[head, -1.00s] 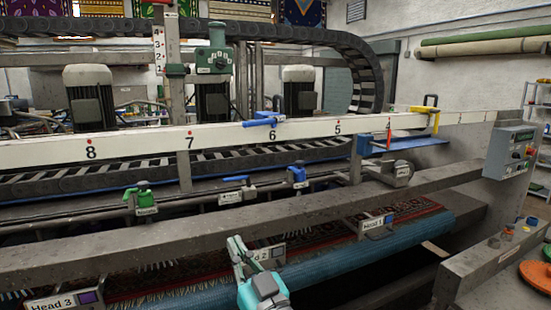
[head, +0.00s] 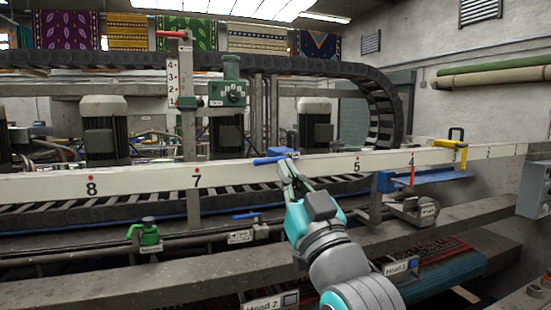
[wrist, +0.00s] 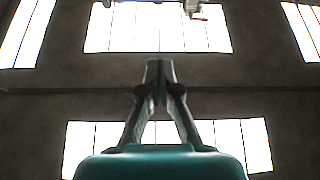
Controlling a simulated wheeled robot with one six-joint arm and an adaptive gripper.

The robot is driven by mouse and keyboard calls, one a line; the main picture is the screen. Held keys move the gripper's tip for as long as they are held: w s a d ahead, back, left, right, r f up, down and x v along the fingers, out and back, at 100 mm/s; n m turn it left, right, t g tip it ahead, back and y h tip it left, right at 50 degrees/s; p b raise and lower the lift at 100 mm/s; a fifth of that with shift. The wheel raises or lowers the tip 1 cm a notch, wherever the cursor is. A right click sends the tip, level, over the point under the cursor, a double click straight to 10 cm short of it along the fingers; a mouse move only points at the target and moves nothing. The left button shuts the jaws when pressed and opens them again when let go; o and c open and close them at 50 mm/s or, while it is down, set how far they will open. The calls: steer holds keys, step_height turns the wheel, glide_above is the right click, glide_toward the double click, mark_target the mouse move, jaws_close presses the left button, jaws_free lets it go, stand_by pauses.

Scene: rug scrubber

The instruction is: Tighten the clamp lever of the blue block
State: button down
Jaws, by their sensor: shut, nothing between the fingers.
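The blue block (head: 280,151) sits on the white numbered rail (head: 130,183) near the middle of the head view. Its blue clamp lever (head: 266,160) sticks out to the left along the rail's upper edge. My gripper (head: 286,170) is raised at the rail, with its fingertips just below and right of the lever in the picture. It hides the 6 mark and part of the block. I cannot tell whether the fingers touch the lever. In the wrist view the fingers (wrist: 158,78) are together and empty, against a ceiling with bright windows.
Green (head: 146,234) and blue-handled (head: 246,216) valves stand below the rail. A grey beam (head: 90,275) crosses in front. A red-handled post (head: 174,80) stands behind.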

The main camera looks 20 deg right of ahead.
mark_target(271, 159)
steer(key=x, duration=1)
steer(key=shift+w+f, duration=0.2)
steer(key=shift+f, duration=0.8)
steer(key=shift+w+f, duration=0.2)
steer(key=shift+f, duration=0.75)
